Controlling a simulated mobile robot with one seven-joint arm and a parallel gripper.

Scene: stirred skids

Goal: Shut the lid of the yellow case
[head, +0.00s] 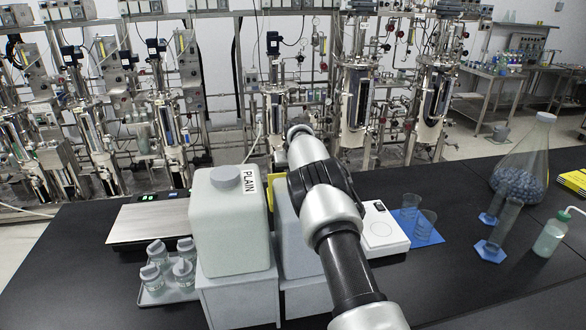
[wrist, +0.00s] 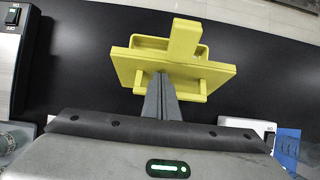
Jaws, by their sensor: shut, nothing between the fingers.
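The yellow case (wrist: 222,72) is near the top middle of the wrist view, on the black bench. It shows a broad flat panel, a raised rim behind, an upright block and two short bars on the near side. How far the lid stands open is hard to tell. In the head view only a yellow sliver of the case (head: 270,190) shows between the white container and my arm. My gripper (wrist: 161,78) is shut and empty, its fingertips over or against the middle of the near side of the panel; contact is unclear. My arm hides the gripper in the head view.
A white container marked PLAIN (head: 232,222) stands left of my arm, with several small jars (head: 157,256) beside it. A white scale (head: 382,228) and beakers on a blue mat (head: 424,236) are right. A large flask (head: 524,160) stands farther right. Black bench (wrist: 80,50) left of the case is clear.

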